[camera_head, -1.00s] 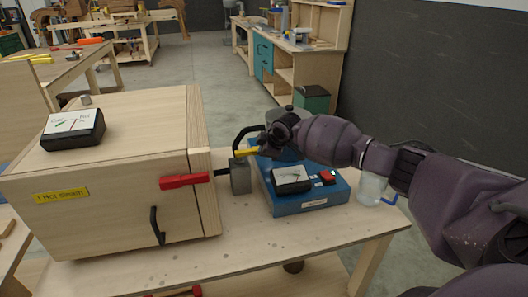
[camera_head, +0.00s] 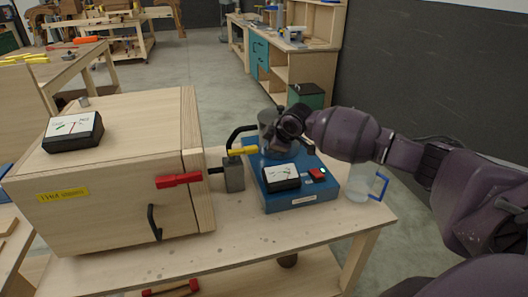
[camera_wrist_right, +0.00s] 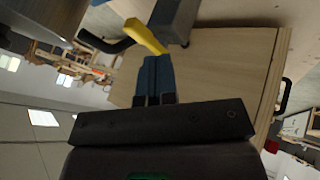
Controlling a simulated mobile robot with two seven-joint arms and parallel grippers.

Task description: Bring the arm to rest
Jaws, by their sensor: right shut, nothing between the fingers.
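My right gripper (camera_head: 270,150) hangs over the blue steam unit, at the end of the purple arm from the right. In the right wrist view its fingers (camera_wrist_right: 155,62) are shut and empty. Their tips point at the yellow lever handle (camera_wrist_right: 146,36) and look close to it; I cannot tell whether they touch. In the head view the yellow handle (camera_head: 243,150) sits above a grey block (camera_head: 234,176) beside the wooden box (camera_head: 110,205). A red handle (camera_head: 179,180) lies across the box's right front. My left gripper is not in view.
The blue unit (camera_head: 310,197) carries a gauge (camera_head: 282,178) and a red switch (camera_head: 317,174). A clear jug (camera_head: 359,188) with a blue handle stands to its right, below my arm. Another gauge (camera_head: 72,130) sits on the box. The table front (camera_head: 255,235) is clear.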

